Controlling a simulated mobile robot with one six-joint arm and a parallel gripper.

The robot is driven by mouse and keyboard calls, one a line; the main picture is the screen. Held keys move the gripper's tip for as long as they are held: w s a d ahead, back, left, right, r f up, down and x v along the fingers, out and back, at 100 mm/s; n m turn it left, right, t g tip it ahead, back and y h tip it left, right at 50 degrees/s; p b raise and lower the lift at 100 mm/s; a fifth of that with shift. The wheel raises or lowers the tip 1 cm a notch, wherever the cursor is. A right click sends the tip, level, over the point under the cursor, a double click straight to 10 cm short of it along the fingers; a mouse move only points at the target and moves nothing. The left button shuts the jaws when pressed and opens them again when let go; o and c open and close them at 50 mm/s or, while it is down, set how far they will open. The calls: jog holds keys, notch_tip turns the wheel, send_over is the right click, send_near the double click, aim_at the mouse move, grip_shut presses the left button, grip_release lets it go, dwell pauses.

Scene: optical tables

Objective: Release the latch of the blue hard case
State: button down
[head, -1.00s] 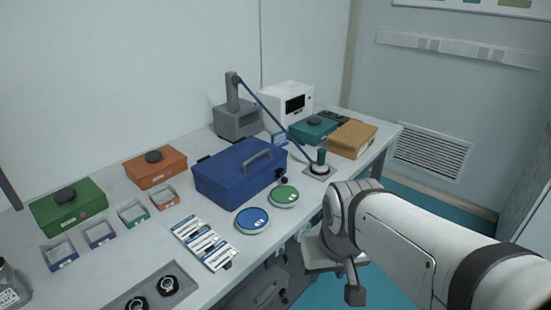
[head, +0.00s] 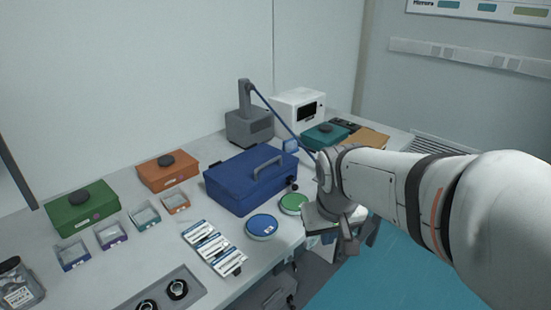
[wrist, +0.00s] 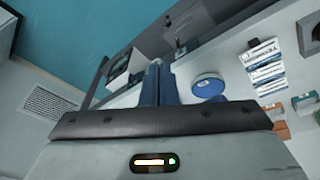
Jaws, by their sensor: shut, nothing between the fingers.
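The blue hard case (head: 247,182) stands shut on the bench in the head view, with a grey handle on its lid. Small dark fittings (head: 292,183) show at its right front corner; I cannot tell whether they are the latch. My gripper shows in the wrist view, its two fingers (wrist: 156,68) together, shut and empty. In the head view, the end of my arm is to the right of the case, apart from it, near the bench's front edge; the fingertips are not clear there. I cannot make out the case in the wrist view.
A blue round tin (head: 261,226) and a green one (head: 293,203) lie in front of the case. Label cards (head: 214,247) lie to their left. A grey lamp-like stand (head: 248,122) with a slanting blue arm rises behind. An orange box (head: 168,171) is at left.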

jog(key=w+a+n+p, duration=0.1)
jog(key=w+a, duration=0.1)
jog(key=w, duration=0.8)
jog(key=w+a+f+n+t+p, duration=0.1)
jog(key=w+a, duration=0.2)
jog(key=w, duration=0.7)
jog(key=w+a+n+t+h+p, duration=0.1)
jog(key=w+a, duration=0.1)
jog(key=w, duration=0.8)
jog(key=shift+a+f+n, duration=0.2)
jog(key=shift+f+n, duration=0.1)
jog(key=shift+f, duration=0.1)
jog(key=shift+w+f, duration=0.15)
jog(key=p, duration=0.2)
send_near(294, 185)
jog(key=a+f, duration=0.3)
jog(key=shift+w+a+f, duration=0.2)
jog(key=shift+w+f, duration=0.1)
jog(key=shift+f, duration=0.05)
jog(key=shift+w+d+f+p, duration=0.2)
jog(key=shift+w+d+f, duration=0.2)
jog(key=shift+d+f, duration=0.2)
jog(key=shift+w+d+f+p, duration=0.15)
jog(key=shift+w+d+f, duration=0.2)
jog(key=shift+d+f, duration=0.2)
jog(key=shift+w+d+f, duration=0.2)
jog(key=shift+d+f, duration=0.1)
jog(key=shift+d, duration=0.05)
jog(key=shift+a, duration=0.1)
